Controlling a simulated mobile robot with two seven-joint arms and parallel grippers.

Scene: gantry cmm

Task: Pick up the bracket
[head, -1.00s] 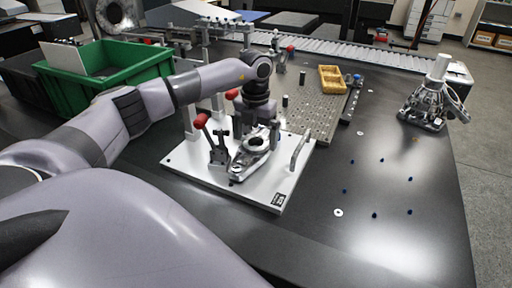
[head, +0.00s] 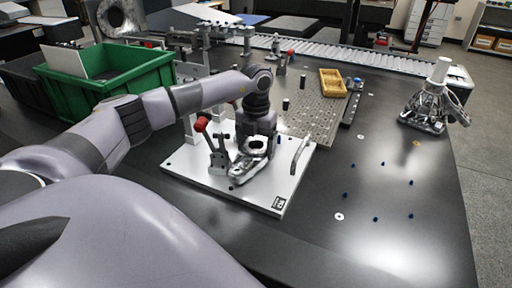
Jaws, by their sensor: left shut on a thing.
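The bracket (head: 246,170) is a grey metal part with a round ring at one end. It sits at the middle of the white fixture plate (head: 275,190) on the dark table. My left gripper (head: 258,145) points down over the bracket from above and is shut on it near the ring. The fingertips are partly hidden by the bracket and the gripper body, and I cannot tell whether the bracket is clear of the plate. My right gripper is not in view.
A red-knobbed toggle clamp (head: 215,150) stands just left of the bracket, and a handle (head: 300,154) is at right. A green bin (head: 105,85) is at left. A perforated plate (head: 312,112) holds a yellow tray (head: 332,82). Small blue parts dot the table at right.

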